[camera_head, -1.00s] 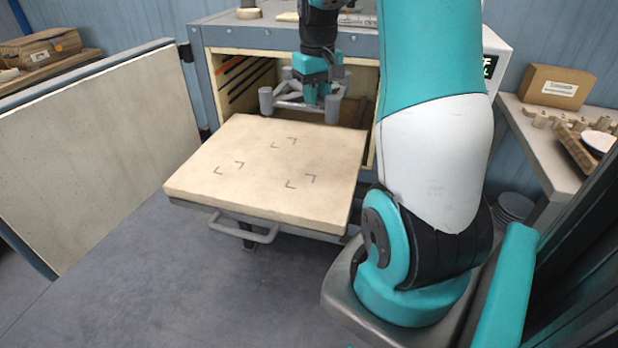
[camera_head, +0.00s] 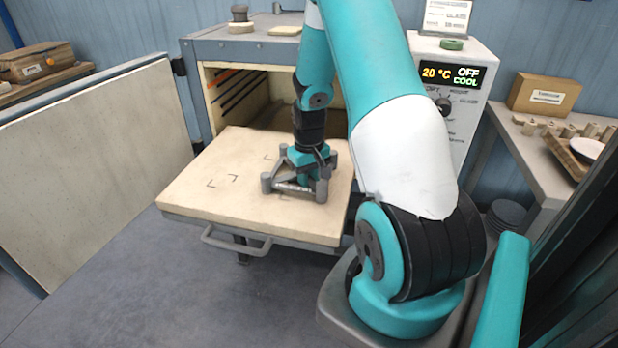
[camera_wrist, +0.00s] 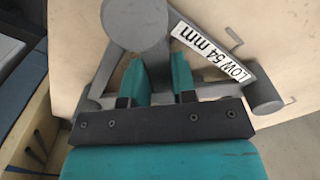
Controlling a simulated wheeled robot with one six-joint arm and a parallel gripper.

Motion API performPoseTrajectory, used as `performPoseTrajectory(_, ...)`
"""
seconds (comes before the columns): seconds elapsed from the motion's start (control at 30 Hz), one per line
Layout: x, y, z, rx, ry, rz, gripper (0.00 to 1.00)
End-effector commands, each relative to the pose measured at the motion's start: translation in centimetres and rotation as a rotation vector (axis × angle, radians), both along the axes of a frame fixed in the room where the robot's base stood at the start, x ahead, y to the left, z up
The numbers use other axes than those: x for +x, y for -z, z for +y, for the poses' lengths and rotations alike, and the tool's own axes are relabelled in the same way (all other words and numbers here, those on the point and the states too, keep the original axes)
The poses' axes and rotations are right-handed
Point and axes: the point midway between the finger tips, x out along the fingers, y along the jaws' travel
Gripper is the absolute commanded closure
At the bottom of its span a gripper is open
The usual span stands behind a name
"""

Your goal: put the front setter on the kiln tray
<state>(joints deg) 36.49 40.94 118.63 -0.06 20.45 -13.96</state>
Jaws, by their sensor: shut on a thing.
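The setter is a grey three-legged frame (camera_head: 321,190) with a label reading "LOW 54 mm" in the wrist view (camera_wrist: 212,52). My gripper (camera_head: 304,174) is shut on its frame; both teal fingers (camera_wrist: 169,78) close around a bar in the wrist view. The setter is over the right part of the pale kiln tray (camera_head: 250,220), its legs pointing down. I cannot tell whether its feet touch the tray. Dark corner marks (camera_head: 222,181) show at the tray's left and back; one mark (camera_wrist: 235,38) lies beside the setter in the wrist view. My arm hides part of the tray.
The tray stands pulled out before the open kiln (camera_head: 235,100), with a handle (camera_head: 236,246) below its front edge. The open door (camera_head: 95,165) stands at the left. A side bench (camera_head: 540,165) with a box is at the right.

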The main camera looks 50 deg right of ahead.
Motion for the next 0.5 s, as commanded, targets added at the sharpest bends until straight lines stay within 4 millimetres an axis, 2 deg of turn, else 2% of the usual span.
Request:
performPoseTrajectory(0.4, 0.05, 0.79, -0.04, -0.002, 0.0, -0.002, 1.0)
performPoseTrajectory(0.43, 0.03, 0.71, -0.02, -0.001, 0.0, -0.002, 0.68)
performPoseTrajectory(0.5, 0.03, 0.68, -0.02, -0.001, 0.0, -0.002, 0.52)
